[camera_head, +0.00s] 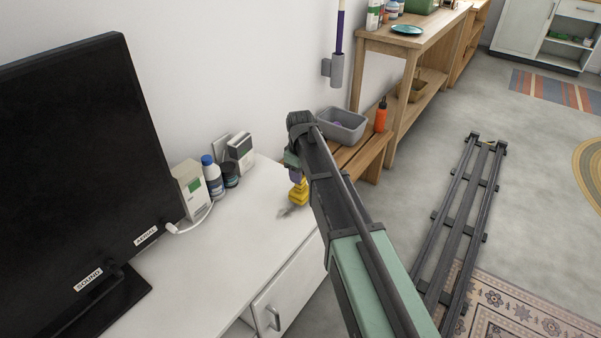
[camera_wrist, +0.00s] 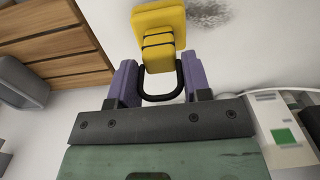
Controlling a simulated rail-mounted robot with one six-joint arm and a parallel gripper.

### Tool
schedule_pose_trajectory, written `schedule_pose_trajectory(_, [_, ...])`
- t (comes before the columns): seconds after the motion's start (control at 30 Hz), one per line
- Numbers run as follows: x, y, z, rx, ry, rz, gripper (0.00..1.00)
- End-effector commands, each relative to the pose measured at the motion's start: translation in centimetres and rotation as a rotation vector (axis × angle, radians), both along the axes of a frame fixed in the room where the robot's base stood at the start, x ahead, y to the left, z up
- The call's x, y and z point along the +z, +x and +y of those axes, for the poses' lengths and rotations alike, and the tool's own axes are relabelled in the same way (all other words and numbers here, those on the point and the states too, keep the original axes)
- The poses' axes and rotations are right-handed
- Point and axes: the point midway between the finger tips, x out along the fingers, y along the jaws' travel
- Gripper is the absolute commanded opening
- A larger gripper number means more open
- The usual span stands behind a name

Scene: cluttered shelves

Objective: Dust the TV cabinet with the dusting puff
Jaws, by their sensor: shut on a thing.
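The white TV cabinet (camera_head: 215,260) runs along the wall, with a dark dusty smudge (camera_head: 287,212) near its far right edge. The smudge also shows at the top of the wrist view (camera_wrist: 208,12). My gripper (camera_head: 296,175) is over that end of the cabinet. In the wrist view its purple fingers (camera_wrist: 160,78) are shut on the black looped handle of the yellow dusting puff (camera_wrist: 160,35). The puff also shows in the head view (camera_head: 298,193), beside the smudge. I cannot tell whether it touches the cabinet top.
A black TV (camera_head: 85,150) stands on the cabinet at left. A box (camera_head: 190,190), a blue-capped bottle (camera_head: 212,178), a dark jar (camera_head: 230,175) and a white device (camera_head: 241,153) stand by the wall. A wooden bench (camera_head: 362,158) with a grey bin (camera_head: 341,126) is beyond.

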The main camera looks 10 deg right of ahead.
Motion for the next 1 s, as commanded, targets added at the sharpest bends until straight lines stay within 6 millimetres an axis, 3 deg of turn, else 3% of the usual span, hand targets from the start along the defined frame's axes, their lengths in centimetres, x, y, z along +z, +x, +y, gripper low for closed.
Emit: schedule_pose_trajectory(1.0, [-0.97,0.00,0.00,0.000,0.000,0.000,0.18])
